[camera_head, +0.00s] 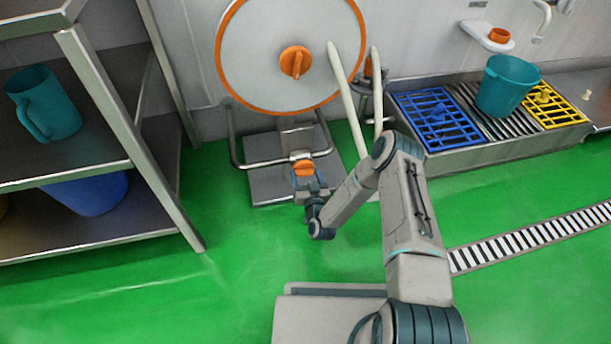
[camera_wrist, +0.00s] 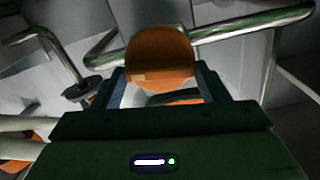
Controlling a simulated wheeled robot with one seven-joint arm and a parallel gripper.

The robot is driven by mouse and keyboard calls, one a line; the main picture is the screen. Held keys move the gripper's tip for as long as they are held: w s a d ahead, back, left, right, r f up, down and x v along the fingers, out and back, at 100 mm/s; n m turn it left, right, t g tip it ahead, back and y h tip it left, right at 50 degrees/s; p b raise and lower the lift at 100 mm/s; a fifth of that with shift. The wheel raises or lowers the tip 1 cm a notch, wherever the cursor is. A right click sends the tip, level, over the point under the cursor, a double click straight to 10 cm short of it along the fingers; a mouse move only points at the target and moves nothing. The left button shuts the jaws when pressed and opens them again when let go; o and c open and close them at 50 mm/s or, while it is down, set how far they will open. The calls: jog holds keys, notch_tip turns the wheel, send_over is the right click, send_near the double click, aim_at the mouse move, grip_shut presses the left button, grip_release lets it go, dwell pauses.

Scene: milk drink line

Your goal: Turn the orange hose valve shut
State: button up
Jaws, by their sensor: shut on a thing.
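The orange hose valve (camera_head: 303,166) sits at the middle of the bent steel pipe, low in front of the hose reel. My gripper (camera_head: 308,178) is at the valve from the front and is shut on it. In the wrist view the valve's rounded orange handle (camera_wrist: 160,58) stands between the two fingers of my gripper (camera_wrist: 160,88). The steel pipe (camera_wrist: 230,33) runs behind the handle. My gripper hides the lower part of the valve, and I cannot tell the handle's exact angle.
A white reel with an orange rim (camera_head: 270,80) and orange knob hangs above the valve. Pale hose lengths (camera_head: 348,100) hang right of it. A steel shelf (camera_head: 110,220) stands left. A sink with blue and yellow racks (camera_head: 470,155) is at right. Green floor is clear around my base.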

jog(key=m, duration=0.4)
jog(key=shift+d+f+m, duration=0.1)
jog(key=shift+d+m, duration=0.1)
jog(key=shift+m, duration=0.1)
jog(key=m, duration=0.3)
jog(key=shift+m, duration=0.4)
jog(key=m, duration=0.4)
jog(key=shift+f, duration=0.15)
jog(key=shift+m, duration=1.7)
jog(key=o, duration=0.8)
jog(key=shift+o, duration=0.2)
jog(key=shift+s, duration=0.1)
jog(key=p+v, duration=0.5)
jog(key=v, duration=0.8)
jog(key=shift+s, duration=0.3)
